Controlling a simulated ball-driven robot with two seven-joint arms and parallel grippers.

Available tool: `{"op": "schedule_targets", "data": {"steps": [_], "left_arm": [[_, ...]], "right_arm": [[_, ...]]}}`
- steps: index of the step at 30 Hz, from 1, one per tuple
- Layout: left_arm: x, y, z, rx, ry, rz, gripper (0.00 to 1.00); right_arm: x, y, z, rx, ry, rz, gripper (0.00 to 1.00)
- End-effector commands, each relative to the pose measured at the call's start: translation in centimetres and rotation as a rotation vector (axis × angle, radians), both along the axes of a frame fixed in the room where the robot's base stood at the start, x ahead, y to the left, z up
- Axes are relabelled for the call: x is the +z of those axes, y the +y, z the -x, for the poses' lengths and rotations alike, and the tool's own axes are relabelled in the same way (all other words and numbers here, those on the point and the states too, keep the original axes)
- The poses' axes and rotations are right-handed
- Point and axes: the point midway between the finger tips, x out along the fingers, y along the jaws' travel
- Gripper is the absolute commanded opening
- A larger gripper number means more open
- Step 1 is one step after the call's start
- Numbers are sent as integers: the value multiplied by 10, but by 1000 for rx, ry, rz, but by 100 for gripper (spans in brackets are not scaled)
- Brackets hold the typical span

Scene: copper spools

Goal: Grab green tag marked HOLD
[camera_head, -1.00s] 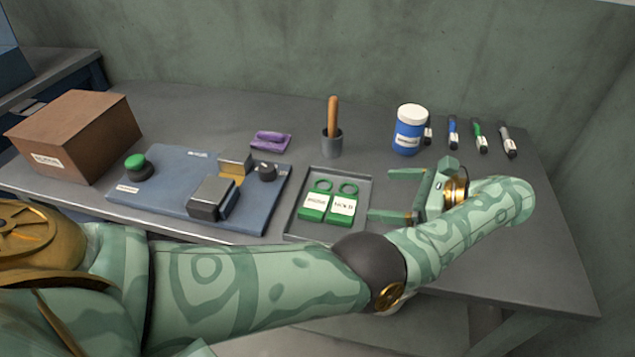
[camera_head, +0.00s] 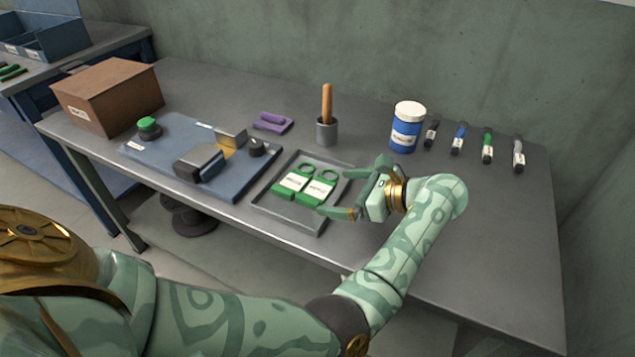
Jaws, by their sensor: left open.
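Two green tags with ring tops and white labels lie side by side in a shallow grey tray (camera_head: 262,203). The right tag (camera_head: 319,190) has a label that read like HOLD a second ago; its print is too small to read surely now. The left tag (camera_head: 291,182) has a different, blurred label. My left gripper (camera_head: 336,192) is open and empty at the tray's right side. Its fingers point left towards the right tag, one beyond its lower corner and one near its ring. Contact cannot be told. My right gripper is not in view.
A blue panel (camera_head: 150,158) with a green button lies left of the tray. A purple object (camera_head: 272,122), a grey cup (camera_head: 327,134) with a wooden handle, a blue jar (camera_head: 405,135) and several markers stand or lie behind. A cardboard box (camera_head: 108,95) is far left.

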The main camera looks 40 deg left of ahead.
Motion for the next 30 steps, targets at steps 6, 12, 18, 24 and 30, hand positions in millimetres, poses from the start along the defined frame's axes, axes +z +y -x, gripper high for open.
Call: {"op": "schedule_targets", "data": {"steps": [6, 12, 18, 24, 30], "left_arm": [[-14, 27, 4, 2, 2, 1, 100], [-20, 48, 8, 1, 0, 1, 100], [-18, 49, 8, -1, -1, 1, 100], [-18, 48, 8, -1, -1, 1, 61], [-18, 48, 8, -1, -1, 1, 60]], "right_arm": [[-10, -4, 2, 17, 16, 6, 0], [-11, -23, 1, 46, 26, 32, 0], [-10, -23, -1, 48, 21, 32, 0], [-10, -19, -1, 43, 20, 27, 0], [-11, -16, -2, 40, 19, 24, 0]]}}
